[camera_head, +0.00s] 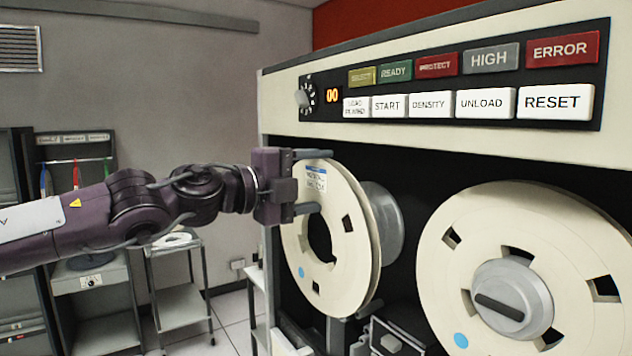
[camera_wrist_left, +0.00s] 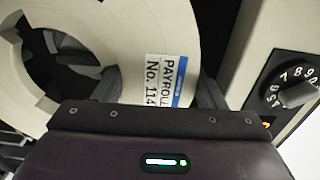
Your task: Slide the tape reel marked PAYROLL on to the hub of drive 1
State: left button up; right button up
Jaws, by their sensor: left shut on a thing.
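The cream PAYROLL reel (camera_head: 362,262) is upright in front of the tape drive. Its PAYROLL label shows in the left wrist view (camera_wrist_left: 165,82). My left gripper (camera_head: 310,181) is shut on the reel's rim near the label. A grey hub (camera_head: 384,222) on the dark drive face is behind and right of the reel, partly hidden by it. The reel's centre hole looks dark and empty, left of the hub in the picture. The exact gap between reel and hub cannot be told. No drive number is readable. My right gripper is not in view.
Another cream reel (camera_head: 450,285) sits on a hub with a dark bar at the right. A button panel (camera_head: 455,75) with a dial (camera_head: 303,98) is above. Drive parts (camera_head: 395,345) lie below the hub. Trolleys and a rack stand at the left.

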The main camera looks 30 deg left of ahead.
pick_arm(q)
jog(key=shift+r, duration=0.2)
dwell(0.4)
jog(key=shift+w+d+p, duration=0.25)
jog(key=shift+w+p, duration=0.2)
jog(key=shift+p, duration=0.1)
jog(key=shift+p+x, duration=1.35)
jog(key=shift+p, duration=0.25)
jog(key=shift+w+d+p, duration=0.25)
jog(key=shift+w+p, duration=0.4)
jog(key=shift+p, duration=0.45)
jog(key=shift+x, duration=0.9)
jog(key=o, duration=1.4)
jog(key=shift+w, duration=0.1)
jog(key=shift+o, duration=0.3)
